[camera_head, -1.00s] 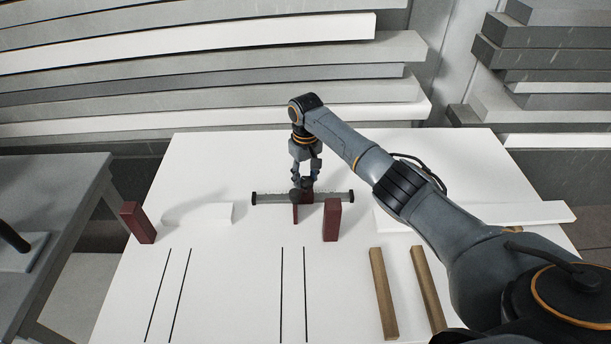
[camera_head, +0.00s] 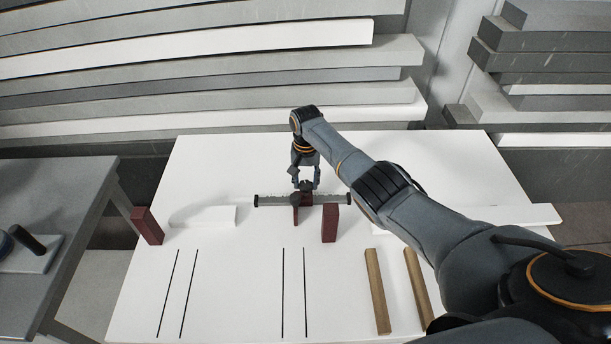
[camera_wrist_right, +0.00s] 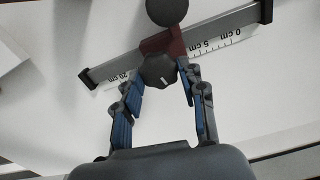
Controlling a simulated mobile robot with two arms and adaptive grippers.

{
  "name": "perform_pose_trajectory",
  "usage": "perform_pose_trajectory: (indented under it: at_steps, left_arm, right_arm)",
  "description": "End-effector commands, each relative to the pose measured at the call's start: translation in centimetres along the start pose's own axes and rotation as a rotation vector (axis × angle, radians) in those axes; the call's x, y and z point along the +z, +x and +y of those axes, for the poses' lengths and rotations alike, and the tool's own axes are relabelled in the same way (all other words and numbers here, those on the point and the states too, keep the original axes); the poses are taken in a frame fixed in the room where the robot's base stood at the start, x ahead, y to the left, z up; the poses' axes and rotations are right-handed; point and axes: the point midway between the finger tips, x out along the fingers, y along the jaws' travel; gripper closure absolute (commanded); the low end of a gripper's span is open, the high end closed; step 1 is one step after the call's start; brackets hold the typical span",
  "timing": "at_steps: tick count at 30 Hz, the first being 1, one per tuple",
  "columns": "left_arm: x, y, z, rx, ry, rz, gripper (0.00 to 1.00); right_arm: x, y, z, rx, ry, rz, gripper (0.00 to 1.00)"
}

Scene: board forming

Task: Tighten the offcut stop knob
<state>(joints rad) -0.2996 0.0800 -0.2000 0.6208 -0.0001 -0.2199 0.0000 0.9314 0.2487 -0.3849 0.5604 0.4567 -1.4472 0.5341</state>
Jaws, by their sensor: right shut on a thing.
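The offcut stop is a dark red block (camera_wrist_right: 166,44) on a grey rail (camera_head: 325,199) with dark end caps and a centimetre scale. In the right wrist view, its black lobed knob (camera_wrist_right: 157,71) has a white mark and sits between the blue-padded fingertips of my right gripper (camera_wrist_right: 158,88), which is shut on it. A black ball (camera_wrist_right: 167,10) shows beyond the red block. In the head view, my right gripper (camera_head: 306,181) reaches down to the rail from behind, and the knob is hard to make out there. My left gripper is not in view.
Red blocks stand at the left (camera_head: 146,226) and in front of the rail (camera_head: 330,223). A white piece (camera_head: 204,216) lies to the left. Two wooden strips (camera_head: 377,290) lie front right on the white table (camera_head: 230,300). A grey side table (camera_head: 60,195) stands left.

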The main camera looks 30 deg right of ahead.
Motion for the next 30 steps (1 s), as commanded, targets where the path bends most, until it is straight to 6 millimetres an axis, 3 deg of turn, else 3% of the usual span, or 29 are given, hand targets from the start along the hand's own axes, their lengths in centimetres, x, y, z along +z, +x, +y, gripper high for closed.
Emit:
perform_pose_trajectory:
  at_steps: [12,29,30]
  left_arm:
    - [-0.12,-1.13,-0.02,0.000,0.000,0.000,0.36]
    - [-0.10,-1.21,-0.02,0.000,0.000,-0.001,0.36]
    - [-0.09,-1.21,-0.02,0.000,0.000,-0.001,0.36]
  right_arm:
    - [0.01,-0.02,0.07,0.000,0.201,0.000,0.91]
    - [-0.04,0.01,0.06,-0.001,0.232,0.001,0.91]
    - [-0.04,0.01,0.07,-0.001,0.232,0.001,0.55]
